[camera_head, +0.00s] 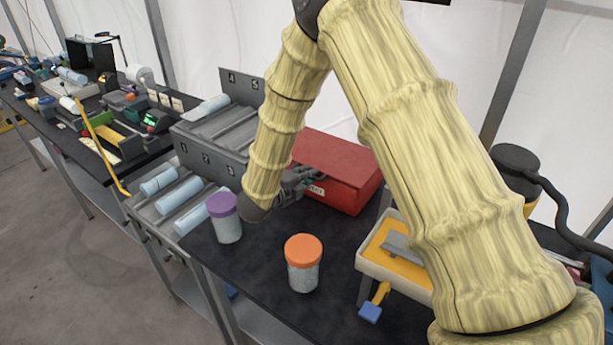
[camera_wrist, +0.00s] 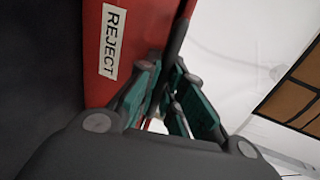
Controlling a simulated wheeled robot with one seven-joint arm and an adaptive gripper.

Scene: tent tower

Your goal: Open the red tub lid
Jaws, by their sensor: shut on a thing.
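The red tub (camera_head: 347,197) stands on the dark bench behind my gripper, with its red lid (camera_head: 335,155) lying flat and closed on top. Its front carries a white label reading REJECT, which also shows on the tub in the wrist view (camera_wrist: 98,60). My gripper (camera_head: 300,178) is at the tub's front left, partly hidden by my arm. In the wrist view my gripper (camera_wrist: 172,92) has its green-padded fingers closed at the lid's front edge, around a dark narrow part there. The exact contact is hard to see.
A purple-capped jar (camera_head: 226,222) and an orange-capped jar (camera_head: 303,265) stand in front on the bench. A yellow-lined tray (camera_head: 372,262) is at right, under my arm. A grey rack (camera_head: 200,130) with light-blue rolls is at left. Bare bench lies between the jars and tub.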

